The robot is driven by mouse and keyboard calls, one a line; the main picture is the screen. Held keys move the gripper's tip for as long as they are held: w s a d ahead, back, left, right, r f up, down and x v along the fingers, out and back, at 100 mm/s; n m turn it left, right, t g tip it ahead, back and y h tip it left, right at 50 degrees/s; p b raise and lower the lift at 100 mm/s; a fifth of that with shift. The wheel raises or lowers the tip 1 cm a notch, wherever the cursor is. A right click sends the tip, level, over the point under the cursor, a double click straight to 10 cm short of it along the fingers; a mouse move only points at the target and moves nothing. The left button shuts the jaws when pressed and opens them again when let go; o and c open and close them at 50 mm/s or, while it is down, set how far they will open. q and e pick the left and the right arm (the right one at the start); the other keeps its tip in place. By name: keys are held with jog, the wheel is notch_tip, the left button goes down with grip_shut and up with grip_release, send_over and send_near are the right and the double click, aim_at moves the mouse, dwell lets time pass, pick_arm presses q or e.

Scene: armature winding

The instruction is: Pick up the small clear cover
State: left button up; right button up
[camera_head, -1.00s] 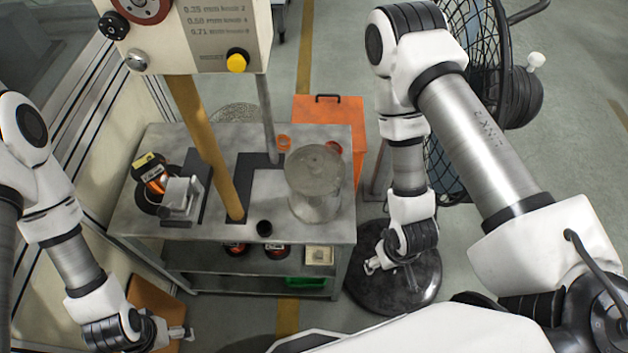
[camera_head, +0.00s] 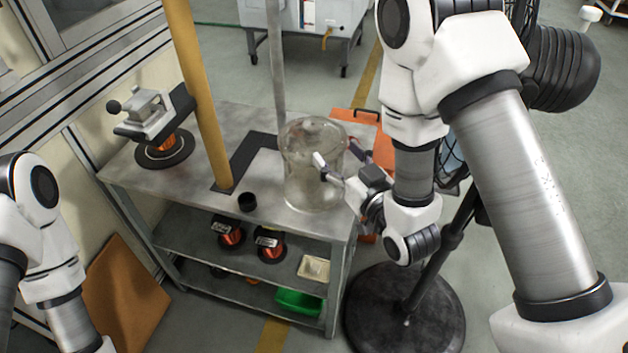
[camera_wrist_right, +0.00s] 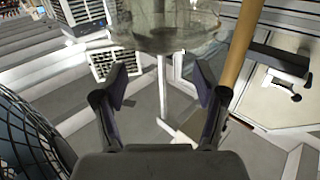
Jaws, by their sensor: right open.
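The clear cover (camera_head: 306,185) is a see-through cylinder standing upright at the right end of the grey metal table (camera_head: 140,183). My right gripper (camera_head: 342,160) is at its right side, with its open fingers pointing at the cover. One finger overlaps the cover in the head view, and I cannot tell whether it touches. In the right wrist view the cover (camera_wrist_right: 165,28) is at the top, beyond the spread, empty fingers (camera_wrist_right: 161,85). My left arm is at the lower left of the head view, with its gripper out of the picture.
A yellow post (camera_head: 196,100) and a thin grey post (camera_head: 276,70) rise from the table left of the cover. A clamp device (camera_head: 150,115) is at the left. A black fan (camera_head: 575,70) stands close to my right arm.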

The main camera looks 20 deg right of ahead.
aim_at(317, 134)
jog(key=w+b, duration=0.1)
jog(key=b, duration=0.1)
jog(key=w+b, duration=0.1)
jog(key=b, duration=0.1)
jog(key=shift+w+a+f, duration=0.3)
jog(key=shift+w+a, duration=0.05)
jog(key=shift+w+r, duration=0.25)
jog(key=w, duration=0.1)
jog(key=w+a, duration=0.1)
jog(key=w+p, duration=0.1)
jog(key=w, duration=0.1)
jog(key=shift+w+a+r, duration=0.1)
jog(key=shift+a+r, duration=0.05)
jog(key=shift+r, duration=0.1)
jog(key=shift+w+f, duration=0.1)
jog(key=shift+w, duration=0.3)
pick_arm(q)
notch_tip(317, 134, down, 4)
jog(key=shift+w+r, duration=0.1)
pick_arm(e)
grip_shut()
